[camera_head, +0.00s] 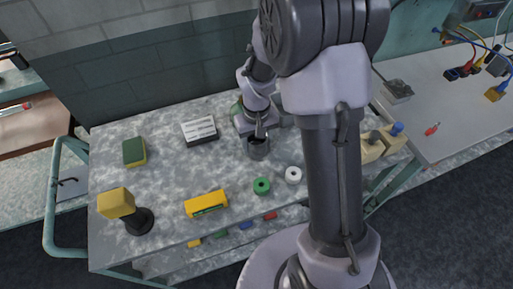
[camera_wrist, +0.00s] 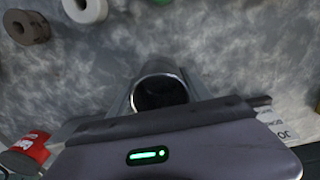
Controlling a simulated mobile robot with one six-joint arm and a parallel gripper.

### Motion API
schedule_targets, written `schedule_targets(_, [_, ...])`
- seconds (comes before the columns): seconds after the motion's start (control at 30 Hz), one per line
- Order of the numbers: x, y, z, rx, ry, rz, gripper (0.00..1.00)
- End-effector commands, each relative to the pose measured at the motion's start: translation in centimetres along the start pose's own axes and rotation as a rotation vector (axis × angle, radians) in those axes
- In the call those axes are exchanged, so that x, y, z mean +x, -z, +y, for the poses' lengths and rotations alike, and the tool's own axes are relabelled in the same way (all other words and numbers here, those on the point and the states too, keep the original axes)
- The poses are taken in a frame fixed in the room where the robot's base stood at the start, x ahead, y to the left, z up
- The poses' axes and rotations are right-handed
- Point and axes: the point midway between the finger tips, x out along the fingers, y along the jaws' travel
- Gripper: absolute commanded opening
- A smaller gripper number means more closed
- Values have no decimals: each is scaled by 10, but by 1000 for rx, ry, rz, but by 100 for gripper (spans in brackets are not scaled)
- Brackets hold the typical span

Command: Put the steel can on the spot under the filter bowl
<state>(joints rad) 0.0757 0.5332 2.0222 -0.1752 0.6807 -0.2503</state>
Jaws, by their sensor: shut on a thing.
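The steel can (camera_head: 258,151) is upright at the back middle of the grey mottled cart top. My gripper (camera_head: 260,134) is shut on it from behind and above. In the wrist view the can (camera_wrist: 160,92) shows its round, dark open mouth between the jaws of my gripper (camera_wrist: 160,104). I cannot tell whether the can's base touches the surface. I cannot make out the filter bowl or the spot under it; my arm hides part of the cart's back edge. A green-and-grey thing (camera_head: 236,110) shows partly behind my wrist.
On the cart top (camera_head: 165,180) are a white roll (camera_head: 293,175), a green roll (camera_head: 261,186), a yellow box (camera_head: 206,204), a sponge (camera_head: 134,152), a labelled box (camera_head: 199,130) and a yellow block on a black stand (camera_head: 138,220). A red can (camera_wrist: 28,150) shows in the wrist view.

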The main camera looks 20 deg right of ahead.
Motion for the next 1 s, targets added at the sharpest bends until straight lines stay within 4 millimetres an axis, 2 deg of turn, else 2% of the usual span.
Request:
schedule_targets(0.03, [16,-1,0,1,0,-2,11])
schedule_targets(0.07, [19,0,0,1,0,-1,11])
schedule_targets(0.27, [16,0,0,0,0,1,11])
schedule_targets(0.4, [21,0,0,0,0,1,11])
schedule_targets(0.43, [20,0,0,0,0,1,63])
schedule_targets(0.5, [19,0,0,0,0,1,76])
schedule_targets(0.83, [16,0,0,0,0,1,79])
schedule_targets(0.93, [-1,0,0,0,0,2,79])
schedule_targets(1.0, [-22,0,1,-1,-1,4,79])
